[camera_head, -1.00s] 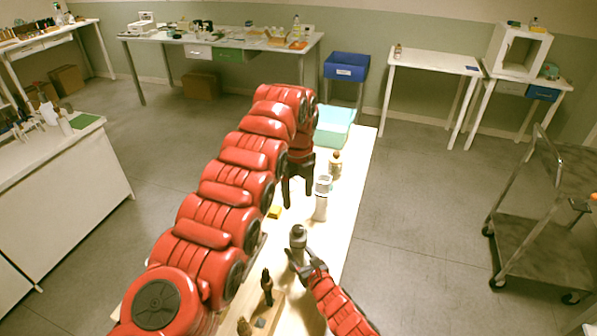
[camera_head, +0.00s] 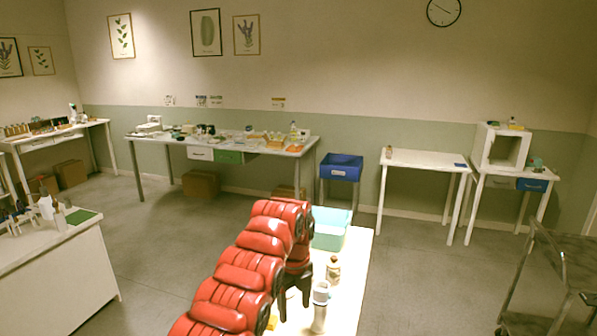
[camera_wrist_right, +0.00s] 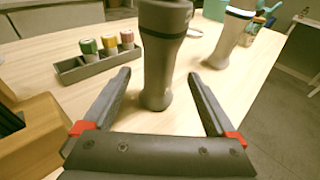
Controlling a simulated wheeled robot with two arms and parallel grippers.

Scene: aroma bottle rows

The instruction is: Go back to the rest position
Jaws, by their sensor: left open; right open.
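My left gripper (camera_head: 294,296) hangs over the wooden table (camera_head: 350,290) in the head view, its dark fingers pointing down, spread and empty. A white bottle (camera_head: 319,312) stands just right of it. My right gripper (camera_wrist_right: 160,76) shows only in the right wrist view. Its fingers are spread wide, with a grey bottle (camera_wrist_right: 160,60) standing upright on the table between or just past the fingertips. I see gaps between the bottle and both fingers.
A rack (camera_wrist_right: 100,62) with small capped bottles and a wooden box (camera_wrist_right: 35,135) lie left of the right gripper. A pale bottle with a dark band (camera_wrist_right: 230,35) stands to its right. A teal bin (camera_head: 330,230) and a small brown bottle (camera_head: 333,270) are farther along the table.

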